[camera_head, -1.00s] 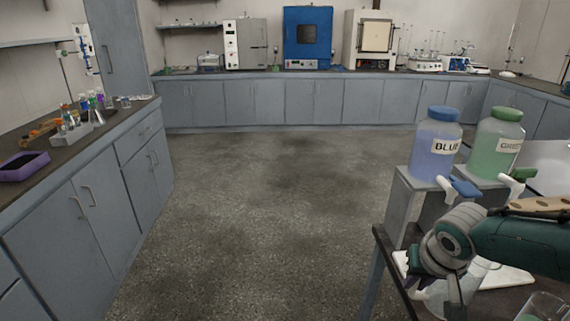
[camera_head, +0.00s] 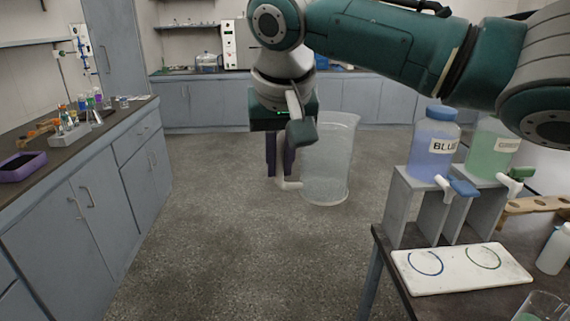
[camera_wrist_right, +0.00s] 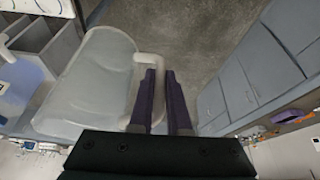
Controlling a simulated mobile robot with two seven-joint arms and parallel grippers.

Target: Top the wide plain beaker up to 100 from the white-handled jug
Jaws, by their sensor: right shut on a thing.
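The clear jug (camera_head: 327,165) with the white handle (camera_head: 290,185) hangs upright in the air over the floor, left of the table. My right gripper (camera_head: 281,158) is shut on its handle; the lower handle shows below the fingers. In the right wrist view the jug (camera_wrist_right: 88,85) is left of the fingers (camera_wrist_right: 166,85), with the handle (camera_wrist_right: 148,62) at them. I cannot tell how much liquid the jug holds. A glass beaker (camera_head: 540,306) with a little green at its bottom is cut off by the lower right edge; its marks are not readable. My left gripper is out of view.
The dark table (camera_head: 385,250) carries a white board (camera_head: 455,268) with two drawn rings, a white bottle (camera_head: 555,250), and a grey stand (camera_head: 408,205) with the BLUE (camera_head: 434,150) and green (camera_head: 485,150) tap bottles. Open floor (camera_head: 220,240) lies left of the table.

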